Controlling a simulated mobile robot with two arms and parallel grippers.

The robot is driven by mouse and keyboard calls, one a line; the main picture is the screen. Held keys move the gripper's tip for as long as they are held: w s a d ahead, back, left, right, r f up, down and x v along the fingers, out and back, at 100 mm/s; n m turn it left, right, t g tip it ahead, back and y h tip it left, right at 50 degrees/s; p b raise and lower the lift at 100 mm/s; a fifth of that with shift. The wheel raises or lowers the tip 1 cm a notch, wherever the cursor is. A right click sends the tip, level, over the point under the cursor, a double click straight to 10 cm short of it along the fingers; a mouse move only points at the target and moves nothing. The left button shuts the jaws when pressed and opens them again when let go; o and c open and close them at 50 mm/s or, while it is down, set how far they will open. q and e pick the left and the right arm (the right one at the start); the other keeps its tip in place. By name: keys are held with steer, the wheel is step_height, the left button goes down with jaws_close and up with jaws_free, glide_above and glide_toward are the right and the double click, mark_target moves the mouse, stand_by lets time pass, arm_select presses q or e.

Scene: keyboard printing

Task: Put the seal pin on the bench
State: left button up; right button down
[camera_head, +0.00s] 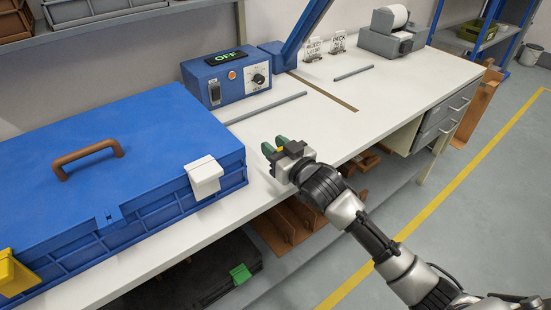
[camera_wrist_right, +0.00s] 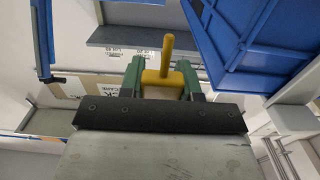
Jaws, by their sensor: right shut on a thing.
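My right gripper (camera_head: 274,147) has green fingers and is above the front edge of the white bench (camera_head: 345,118), just right of the blue case. It is shut on a yellow seal pin (camera_wrist_right: 166,62), which shows between the green fingers in the right wrist view, with its shaft pointing away from the gripper (camera_wrist_right: 161,82). In the head view the pin is mostly hidden by the fingers. I cannot tell whether the pin touches the bench top. My left gripper is not in view.
A large blue case (camera_head: 120,160) with a brown handle and white latch (camera_head: 204,176) fills the bench's left part. A blue control box (camera_head: 226,78) and a grey label printer (camera_head: 392,35) stand at the back. Bare bench top lies right of the gripper.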

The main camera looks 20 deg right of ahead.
steer(key=shift+f, duration=2)
steer(key=shift+f, duration=0.15)
steer(key=c, duration=0.8)
jaws_free()
steer(key=shift+r, duration=0.2)
steer(key=v, duration=1.2)
steer(key=shift+b, duration=0.35)
